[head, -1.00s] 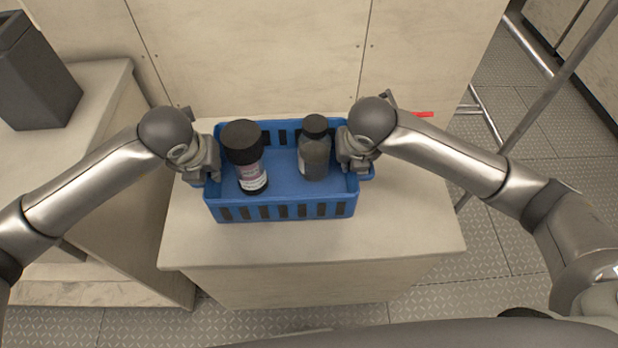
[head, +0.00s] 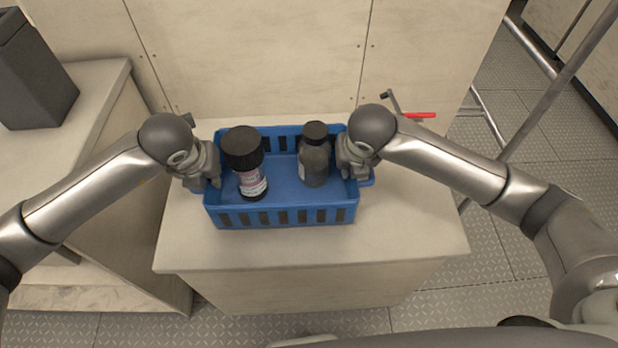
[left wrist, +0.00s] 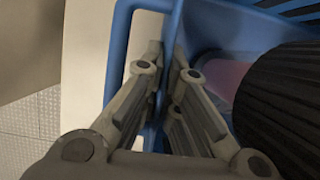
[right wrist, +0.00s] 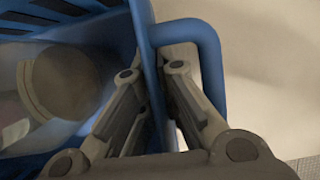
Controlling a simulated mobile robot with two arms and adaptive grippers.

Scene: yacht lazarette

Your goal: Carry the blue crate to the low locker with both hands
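The blue crate (head: 283,217) stands upright over a pale box-shaped locker top (head: 330,250); I cannot tell whether its base touches. It holds a dark-capped bottle with a pinkish label (head: 252,178) and a grey bottle with a black cap (head: 315,163). My left gripper (head: 207,178) is at the crate's left end, fingers shut on its wall; the left wrist view shows the blue rim (left wrist: 121,50) between and beside them. My right gripper (head: 352,170) is shut on the right end; the right wrist view shows the blue handle loop (right wrist: 210,65). Fingertips are partly hidden.
A pale counter (head: 85,110) at left carries a dark grey bin (head: 35,75). A pale panel wall (head: 250,50) rises behind. At right are a metal rail (head: 560,80), a red-handled item (head: 418,115) and open patterned floor (head: 500,210). Floor also shows in front.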

